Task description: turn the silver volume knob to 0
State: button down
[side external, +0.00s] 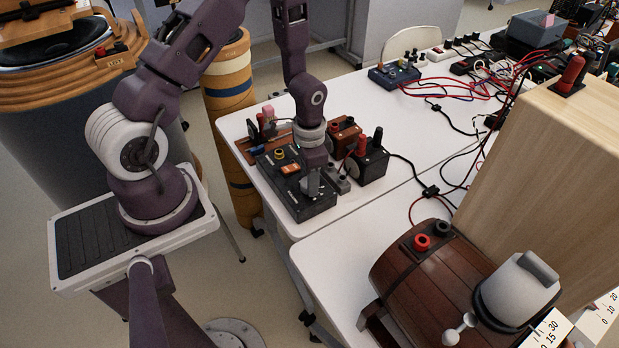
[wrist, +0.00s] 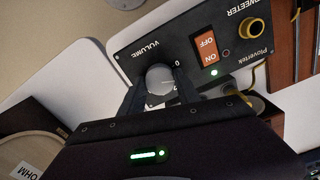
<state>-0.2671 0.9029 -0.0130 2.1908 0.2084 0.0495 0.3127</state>
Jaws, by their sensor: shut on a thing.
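The silver volume knob (wrist: 160,79) sits on a black control box (wrist: 130,45), next to the printed word VOLUME and a 0 mark. My gripper (wrist: 158,86) has one dark finger on each side of the knob and is shut on it. Where the knob's pointer stands is too unclear to tell. In the side external view my gripper (side external: 312,188) points down onto the near end of the control box (side external: 283,188) on the white table, and the knob is hidden there.
The box also carries an orange OFF/ON switch (wrist: 208,49), a lit green lamp (wrist: 214,73) and a yellow jack (wrist: 252,27). A black box with red and black terminals (side external: 371,165) stands close on the right.

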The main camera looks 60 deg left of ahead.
jog(key=n, duration=0.5)
jog(key=shift+n, duration=0.4)
jog(key=shift+w, duration=0.1)
dwell(0.3)
jog(key=c, duration=0.9)
grip_release()
notch_tip(320, 180, up, 7)
jog(key=shift+r, duration=0.1)
